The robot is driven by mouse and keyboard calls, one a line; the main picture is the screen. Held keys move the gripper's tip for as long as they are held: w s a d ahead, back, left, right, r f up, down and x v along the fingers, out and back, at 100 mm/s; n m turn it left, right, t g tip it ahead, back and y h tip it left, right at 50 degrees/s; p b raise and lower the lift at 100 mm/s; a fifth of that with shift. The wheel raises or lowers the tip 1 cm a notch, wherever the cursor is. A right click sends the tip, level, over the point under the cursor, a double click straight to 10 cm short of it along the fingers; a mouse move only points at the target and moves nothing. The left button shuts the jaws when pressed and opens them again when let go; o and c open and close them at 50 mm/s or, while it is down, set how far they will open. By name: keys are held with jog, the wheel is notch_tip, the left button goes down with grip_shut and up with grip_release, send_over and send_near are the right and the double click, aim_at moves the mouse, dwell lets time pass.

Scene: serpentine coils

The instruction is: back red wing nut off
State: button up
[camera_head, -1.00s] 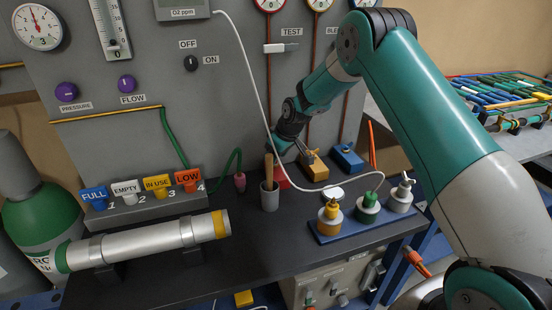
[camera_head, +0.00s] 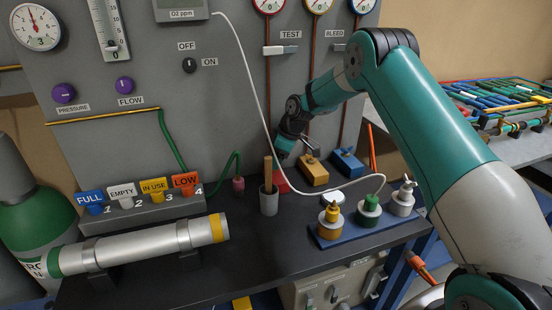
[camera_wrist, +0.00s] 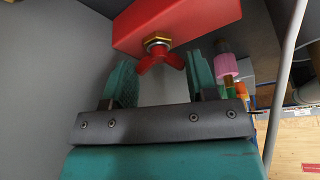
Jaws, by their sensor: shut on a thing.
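The red wing nut (camera_wrist: 160,62) sits on a brass-coloured fitting on the red block (camera_wrist: 178,22) in the wrist view. My gripper (camera_wrist: 161,75) has one teal finger on each side of the wing nut and is shut on it; the exact contact is hard to see. In the head view, my gripper (camera_head: 284,152) is low by the panel, just above the red block (camera_head: 281,181). The wing nut itself is hidden there.
A grey cup (camera_head: 269,200) with a wooden handle stands just in front of the red block. Yellow (camera_head: 314,172) and blue (camera_head: 346,162) blocks stand to its right. A white cable (camera_head: 318,192) loops close by. A pink fitting (camera_wrist: 225,66) is near my right finger.

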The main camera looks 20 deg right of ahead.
jog(key=shift+f, duration=0.15)
jog(key=o, duration=0.9)
jog(key=shift+o, duration=0.2)
